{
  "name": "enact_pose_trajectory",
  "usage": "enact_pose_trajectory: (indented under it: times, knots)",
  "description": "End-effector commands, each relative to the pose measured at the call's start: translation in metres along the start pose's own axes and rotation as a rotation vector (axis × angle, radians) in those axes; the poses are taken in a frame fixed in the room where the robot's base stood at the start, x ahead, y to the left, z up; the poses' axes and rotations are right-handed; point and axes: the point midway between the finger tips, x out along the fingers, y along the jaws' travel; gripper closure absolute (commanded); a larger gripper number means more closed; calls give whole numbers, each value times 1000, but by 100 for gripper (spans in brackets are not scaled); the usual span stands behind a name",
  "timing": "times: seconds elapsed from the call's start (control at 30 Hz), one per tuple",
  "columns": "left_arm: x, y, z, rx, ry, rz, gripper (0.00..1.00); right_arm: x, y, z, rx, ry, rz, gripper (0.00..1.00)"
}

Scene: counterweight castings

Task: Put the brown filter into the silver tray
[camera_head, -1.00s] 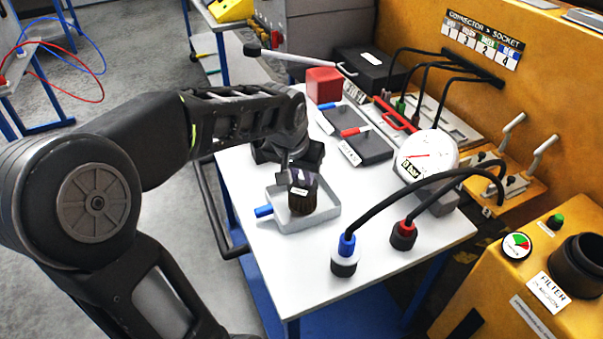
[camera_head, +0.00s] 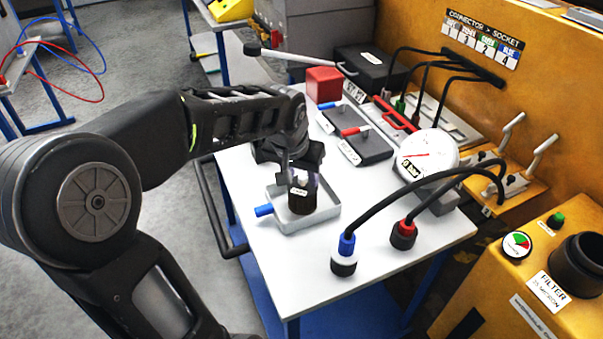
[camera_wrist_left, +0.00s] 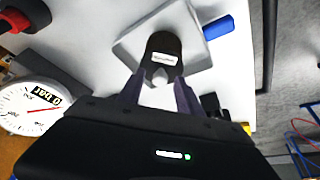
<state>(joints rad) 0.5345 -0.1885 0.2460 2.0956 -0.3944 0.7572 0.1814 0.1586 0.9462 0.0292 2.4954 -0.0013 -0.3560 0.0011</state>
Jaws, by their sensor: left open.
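The brown filter (camera_head: 301,204), a dark cylinder with a white label, stands inside the silver tray (camera_head: 327,217). The shallow square tray has a blue handle (camera_head: 263,210) and sits on the white table. My left gripper (camera_head: 302,178) is above the filter with its fingers apart. In the left wrist view the filter (camera_wrist_left: 164,46) is in the tray (camera_wrist_left: 126,44), just beyond the fingertips of the open left gripper (camera_wrist_left: 157,90). Contact between the fingers and the filter cannot be made out. My right gripper is not in view.
Blue and red plugs (camera_head: 344,262) (camera_head: 403,235) with black cables stand right of the tray. A round gauge (camera_head: 427,153) is behind them. A red block (camera_head: 324,85) and dark plates (camera_head: 360,148) lie farther back. The table's front is clear.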

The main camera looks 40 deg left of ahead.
Motion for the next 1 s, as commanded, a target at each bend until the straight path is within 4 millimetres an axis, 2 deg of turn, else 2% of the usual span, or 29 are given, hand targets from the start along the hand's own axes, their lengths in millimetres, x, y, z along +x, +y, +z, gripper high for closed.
enact_pose_trajectory:
  times: [0.17,0.6,0.8,1.0]
  knots:
    - [-19,0,-2,-1,5,-2,58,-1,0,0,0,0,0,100]
    - [-104,0,-2,0,5,0,58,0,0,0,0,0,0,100]
    - [-121,0,-1,0,2,1,58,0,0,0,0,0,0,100]
    - [-122,0,0,0,0,1,58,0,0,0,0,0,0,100]
